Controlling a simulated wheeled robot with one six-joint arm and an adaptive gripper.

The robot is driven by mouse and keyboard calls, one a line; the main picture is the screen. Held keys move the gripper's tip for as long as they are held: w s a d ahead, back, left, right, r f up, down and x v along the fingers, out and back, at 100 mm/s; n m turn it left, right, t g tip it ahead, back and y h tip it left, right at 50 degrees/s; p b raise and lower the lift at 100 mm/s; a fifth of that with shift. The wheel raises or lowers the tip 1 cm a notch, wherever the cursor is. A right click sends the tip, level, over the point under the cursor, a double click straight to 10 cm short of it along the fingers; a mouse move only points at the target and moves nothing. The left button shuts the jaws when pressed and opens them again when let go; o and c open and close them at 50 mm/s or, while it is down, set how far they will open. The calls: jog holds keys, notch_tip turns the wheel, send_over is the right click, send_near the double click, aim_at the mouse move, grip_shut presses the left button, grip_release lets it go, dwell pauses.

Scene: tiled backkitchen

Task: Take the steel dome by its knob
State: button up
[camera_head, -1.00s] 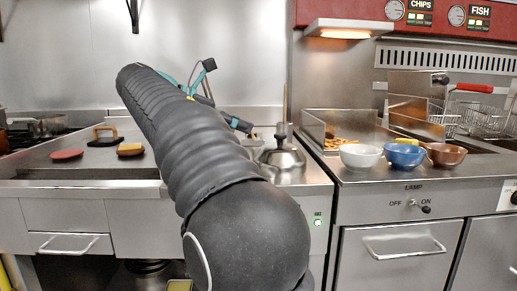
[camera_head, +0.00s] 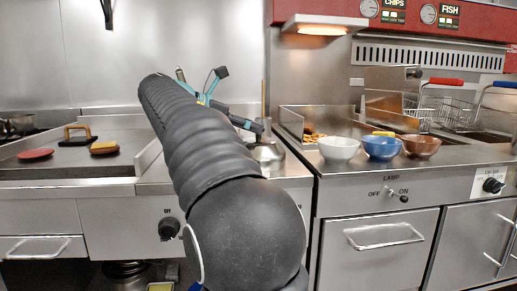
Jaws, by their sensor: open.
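The steel dome (camera_head: 268,156) stands on the steel counter between the griddle and the fryer unit. My arm covers its left part. Its knob is hidden or nearly hidden behind the lower finger of my gripper (camera_head: 240,100). My gripper is open and empty, with its dark, teal-trimmed fingers spread. In the picture it lies above and slightly left of the dome. I cannot tell how far apart they are in depth.
A white bowl (camera_head: 338,149), a blue bowl (camera_head: 382,148) and a brown bowl (camera_head: 421,146) stand right of the dome. Fryer baskets (camera_head: 440,110) are behind them. On the left, the griddle (camera_head: 70,167) holds a red patty (camera_head: 35,154), a bun (camera_head: 104,147) and a handled press (camera_head: 77,137).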

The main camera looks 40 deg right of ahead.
jog(key=x, duration=0.3)
jog(key=shift+d+f+b, duration=0.2)
jog(key=shift+d+b, duration=0.1)
jog(key=shift+c, duration=0.2)
grip_shut()
jog(key=shift+r, duration=0.1)
